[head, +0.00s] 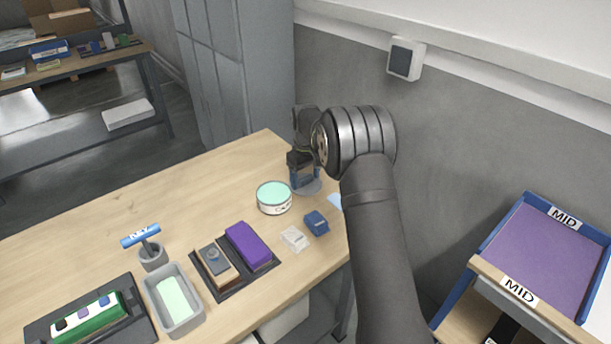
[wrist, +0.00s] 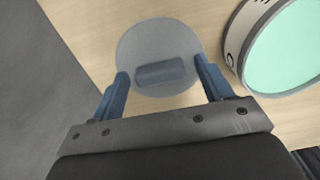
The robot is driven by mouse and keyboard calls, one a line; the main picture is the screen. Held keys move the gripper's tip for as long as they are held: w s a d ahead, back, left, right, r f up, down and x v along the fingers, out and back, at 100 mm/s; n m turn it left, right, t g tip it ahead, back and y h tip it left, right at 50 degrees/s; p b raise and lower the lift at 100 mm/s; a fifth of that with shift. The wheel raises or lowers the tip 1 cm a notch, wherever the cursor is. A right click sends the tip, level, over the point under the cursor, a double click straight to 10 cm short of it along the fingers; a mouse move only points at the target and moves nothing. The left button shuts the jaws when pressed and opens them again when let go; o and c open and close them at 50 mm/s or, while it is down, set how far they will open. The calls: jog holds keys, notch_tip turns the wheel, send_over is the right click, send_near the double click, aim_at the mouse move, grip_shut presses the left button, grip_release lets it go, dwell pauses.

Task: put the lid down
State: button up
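The lid is a round grey disc with a bar handle. In the wrist view the lid (wrist: 150,42) lies flat and appears to rest on the wooden table, beside the tin. In the head view the lid (head: 311,188) is partly hidden under my gripper (head: 302,184). In the wrist view the blue fingers of my gripper (wrist: 162,68) stand either side of the handle, with a small gap at each end. The gripper is open. The round tin (head: 274,198) with a mint-green top stands left of the lid; it also shows in the wrist view (wrist: 285,50).
A clear box (head: 294,239) and a small blue block (head: 316,223) lie in front of the tin. A dark tray with a purple block (head: 249,246), a grey bin (head: 174,300) and a blue-handled tool (head: 141,236) are further left. The table's back left is clear.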

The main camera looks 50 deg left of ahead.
aim_at(305, 177)
jog(key=shift+r, duration=0.1)
notch_tip(305, 177, up, 12)
dwell(0.5)
notch_tip(305, 177, down, 12)
jog(key=shift+f, duration=0.25)
jog(key=shift+r, duration=2.05)
jog(key=shift+f, duration=0.1)
